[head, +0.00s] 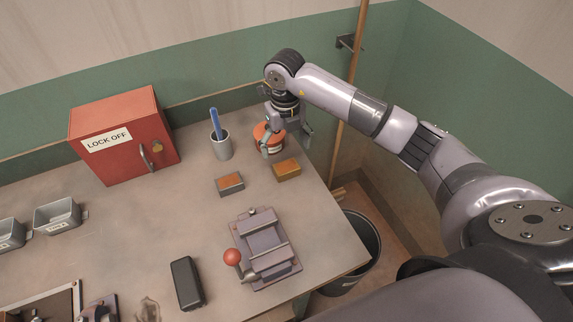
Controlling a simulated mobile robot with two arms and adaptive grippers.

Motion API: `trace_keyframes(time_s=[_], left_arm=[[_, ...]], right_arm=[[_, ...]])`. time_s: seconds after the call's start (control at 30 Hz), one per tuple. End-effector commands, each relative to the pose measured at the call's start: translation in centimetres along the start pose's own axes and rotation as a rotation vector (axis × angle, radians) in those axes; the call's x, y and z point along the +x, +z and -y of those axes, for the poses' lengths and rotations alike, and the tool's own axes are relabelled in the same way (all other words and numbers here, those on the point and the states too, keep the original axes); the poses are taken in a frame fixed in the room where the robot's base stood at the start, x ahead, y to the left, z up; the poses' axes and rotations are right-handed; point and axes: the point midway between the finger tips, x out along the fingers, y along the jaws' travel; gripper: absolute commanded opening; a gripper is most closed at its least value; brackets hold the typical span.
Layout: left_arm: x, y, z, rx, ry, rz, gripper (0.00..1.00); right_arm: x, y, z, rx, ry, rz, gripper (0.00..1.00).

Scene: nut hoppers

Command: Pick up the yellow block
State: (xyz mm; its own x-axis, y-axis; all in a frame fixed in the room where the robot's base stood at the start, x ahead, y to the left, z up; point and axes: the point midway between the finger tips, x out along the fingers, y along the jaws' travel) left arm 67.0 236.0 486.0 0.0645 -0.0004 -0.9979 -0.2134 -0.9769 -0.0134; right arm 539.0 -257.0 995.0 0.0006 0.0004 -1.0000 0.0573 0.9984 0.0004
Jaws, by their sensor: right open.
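The yellow block (287,170), a small yellow-orange block, lies on the workbench near its right edge, toward the back. My right gripper (287,149) points down just behind the block, with its fingers spread and nothing between them. The fingers appear above the block's far side; I cannot tell their exact height or whether they touch anything. My left gripper is not in view.
An orange-red round container (267,136) stands behind the gripper's left finger. A grey block with an orange top (230,184) lies to the left. A cup with a blue item (221,146), a red lock box (125,140) and a vise-like fixture (265,252) stand nearby.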

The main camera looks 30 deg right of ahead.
Motion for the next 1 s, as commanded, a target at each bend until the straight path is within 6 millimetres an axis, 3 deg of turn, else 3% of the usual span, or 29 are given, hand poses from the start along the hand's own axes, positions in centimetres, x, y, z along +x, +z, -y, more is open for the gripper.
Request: trace_keyframes(time_s=[0.1, 0.27, 0.4, 0.5, 0.7, 0.93, 1.0], left_arm=[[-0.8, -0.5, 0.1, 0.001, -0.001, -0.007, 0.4], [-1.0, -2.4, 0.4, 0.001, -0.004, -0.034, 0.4], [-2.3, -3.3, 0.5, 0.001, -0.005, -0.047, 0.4], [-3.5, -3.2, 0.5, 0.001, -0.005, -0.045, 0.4], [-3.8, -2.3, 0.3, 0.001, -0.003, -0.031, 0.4], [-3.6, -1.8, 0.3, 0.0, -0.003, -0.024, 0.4], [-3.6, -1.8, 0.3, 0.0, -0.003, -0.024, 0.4]], right_arm=[[1.7, -0.1, -0.1, 0.0, 0.001, -0.002, 0.82], [2.8, -0.1, 0.0, 0.0, 0.0, 0.0, 0.82], [4.0, -0.5, 0.0, 0.0, 0.0, -0.005, 0.82], [5.4, -1.0, 0.0, 0.0, 0.0, -0.006, 0.82], [7.8, -0.9, 0.0, 0.0, 0.001, -0.001, 0.82], [8.1, -0.8, 0.1, -0.001, 0.0, 0.001, 0.82], [8.1, -0.8, 0.1, -0.001, 0.0, 0.001, 0.78]])
